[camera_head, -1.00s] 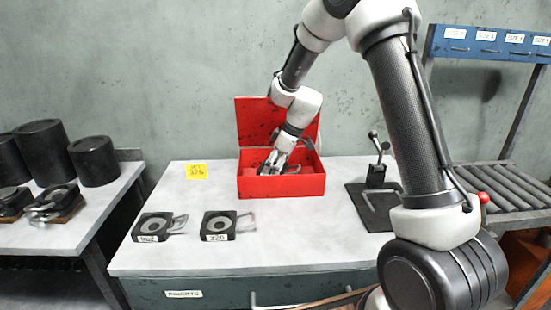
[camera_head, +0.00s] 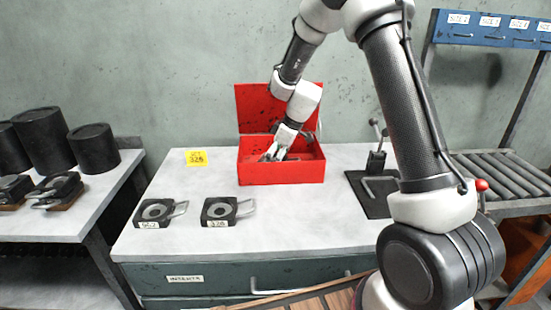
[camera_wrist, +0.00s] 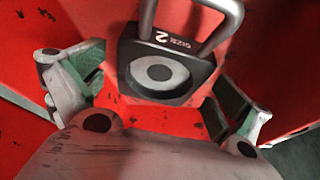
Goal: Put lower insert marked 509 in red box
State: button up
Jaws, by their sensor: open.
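The red box (camera_head: 281,174) stands open on the table with its lid up at the back. My gripper (camera_head: 276,153) reaches down into it. In the wrist view my gripper (camera_wrist: 160,98) is open, with its fingers apart on either side of a dark insert (camera_wrist: 158,76). This insert has a grey ring and a metal handle. It lies on the red surface inside the box, and its visible face reads "SIZE 2"; I see no 509 on it. In the head view the box wall and gripper mostly hide it.
Two dark inserts with handles lie on the table, a left one (camera_head: 154,212) with an unclear label and one marked 328 (camera_head: 220,212). A yellow note (camera_head: 196,157) lies behind them. A black lever stand (camera_head: 376,163) is right of the box. Black cylinders (camera_head: 93,147) stand left.

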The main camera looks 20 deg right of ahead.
jog(key=v, duration=1.2)
jog(key=s+d+r+m+h, duration=0.1)
jog(key=s+d+r+m, duration=0.15)
jog(key=s+r, duration=0.35)
jog(key=s+d+r+m, duration=0.2)
jog(key=s+d+r, duration=0.15)
jog(key=s, duration=0.45)
jog(key=s+d+m+t+h, duration=0.1)
jog(key=s+d+m, duration=0.2)
jog(key=s, duration=0.6)
jog(key=s+d+r+m+h, duration=0.1)
jog(key=s+d+m, duration=0.1)
jog(key=s, duration=0.8)
jog(key=shift+s+d+m+t+h, duration=0.3)
jog(key=shift+d+m+t, duration=0.1)
jog(key=shift+m, duration=0.45)
jog(key=shift+w+r, duration=0.1)
jog(key=shift+c, duration=0.4)
